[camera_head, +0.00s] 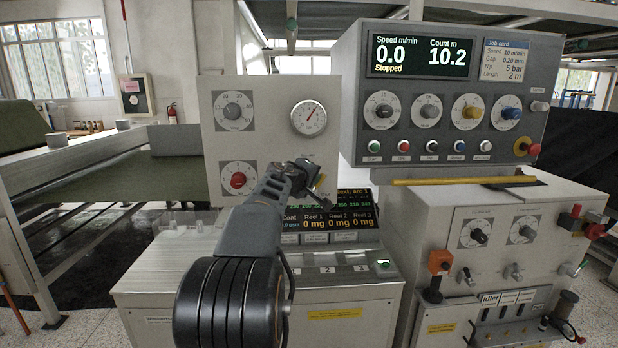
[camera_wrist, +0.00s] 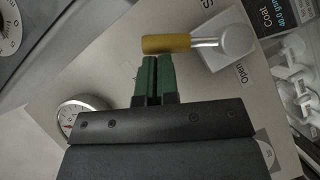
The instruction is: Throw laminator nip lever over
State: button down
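The nip lever has a yellow grip (camera_wrist: 166,44) on a short metal rod that runs to a pale square mount (camera_wrist: 228,40) on a light panel. In the wrist view the grip points left from the mount. A label "Open" is beside the mount, and part of another label starting with "S" is at the top edge. My gripper (camera_wrist: 157,62) has green fingers side by side with only a thin dark gap, nothing seen between them. Their tips end at the grip; I cannot tell if they touch. In the head view my gripper (camera_head: 312,175) hides most of the lever.
A round gauge (camera_head: 309,118) and dials (camera_head: 234,111) are on the same panel, close to my gripper. A reel display (camera_head: 325,218) is below it. A control box (camera_head: 445,90) reading 0.0 and Stopped stands right, with a yellow bar (camera_head: 462,181) beneath.

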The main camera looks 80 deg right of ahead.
jog(key=shift+r, duration=0.1)
dwell(0.3)
jog(key=w+d+r+b+v, duration=0.1)
jog(key=w+b+v, duration=0.1)
jog(key=v, duration=1.1)
jog(key=shift+r+b, duration=0.15)
jog(key=shift+b, duration=0.3)
jog(key=shift+w, duration=0.15)
